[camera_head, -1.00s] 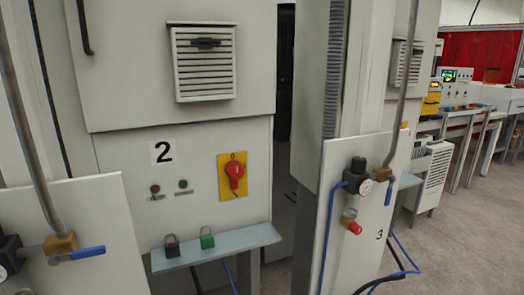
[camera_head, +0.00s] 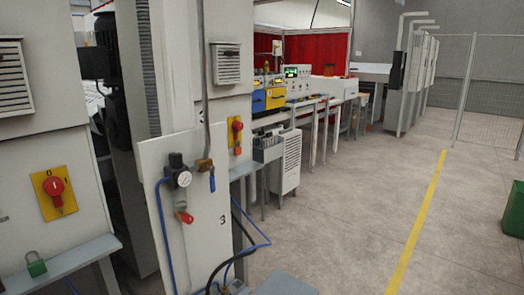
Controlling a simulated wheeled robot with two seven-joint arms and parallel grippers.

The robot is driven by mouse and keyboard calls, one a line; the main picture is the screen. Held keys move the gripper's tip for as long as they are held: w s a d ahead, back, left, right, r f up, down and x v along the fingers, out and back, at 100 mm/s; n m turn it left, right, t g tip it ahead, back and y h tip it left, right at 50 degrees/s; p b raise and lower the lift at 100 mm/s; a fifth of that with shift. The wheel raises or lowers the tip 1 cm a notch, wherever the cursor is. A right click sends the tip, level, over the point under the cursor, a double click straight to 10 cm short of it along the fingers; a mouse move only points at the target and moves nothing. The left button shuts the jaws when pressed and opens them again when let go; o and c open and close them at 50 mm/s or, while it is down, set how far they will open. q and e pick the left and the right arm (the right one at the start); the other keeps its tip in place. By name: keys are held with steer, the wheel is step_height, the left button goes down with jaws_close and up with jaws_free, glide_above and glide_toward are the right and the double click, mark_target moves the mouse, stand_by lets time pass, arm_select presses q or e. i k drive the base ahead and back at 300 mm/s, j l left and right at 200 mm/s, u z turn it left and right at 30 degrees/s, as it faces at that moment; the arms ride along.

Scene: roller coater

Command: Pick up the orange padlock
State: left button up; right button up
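A green padlock (camera_head: 36,263) stands on a small grey shelf (camera_head: 82,256) at the lower left, below a red rotary switch on a yellow plate (camera_head: 54,192). Neither of my grippers is in the picture.
A white panel marked 3 (camera_head: 200,225) with a gauge (camera_head: 184,178) and blue hoses stands in front. Benches with machines (camera_head: 300,95) line the back. Open floor (camera_head: 345,220) with a yellow line (camera_head: 418,220) lies right. A green bin (camera_head: 514,212) is at the right edge.

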mark_target(237, 150)
steer(key=i+l+z, duration=0.25)
steer(key=l, duration=0.2)
steer(key=i+l+z, duration=0.6)
steer(key=z, duration=0.2)
steer(key=i+l+z, duration=0.2)
steer(key=i+z, duration=0.25)
steer(key=i+l, duration=0.1)
steer(key=i, duration=0.9)
steer(key=i+u, duration=0.25)
steer(key=i, duration=0.25)
steer(key=i+u, duration=0.2)
steer(key=i, duration=0.25)
steer(key=i+l+u, duration=0.25)
steer(key=i, duration=0.2)
steer(key=i+l+u, duration=0.2)
steer(key=i, duration=0.3)
steer(key=i+j+u, duration=0.2)
steer(key=u, duration=0.2)
steer(key=i+j+u, duration=0.1)
steer(key=i+u, duration=0.5)
steer(key=u, duration=0.2)
steer(key=i+u, duration=0.3)
steer(key=u, duration=0.15)
steer(key=i+l+u, duration=0.2)
steer(key=u, duration=0.2)
steer(key=i, duration=0.05)
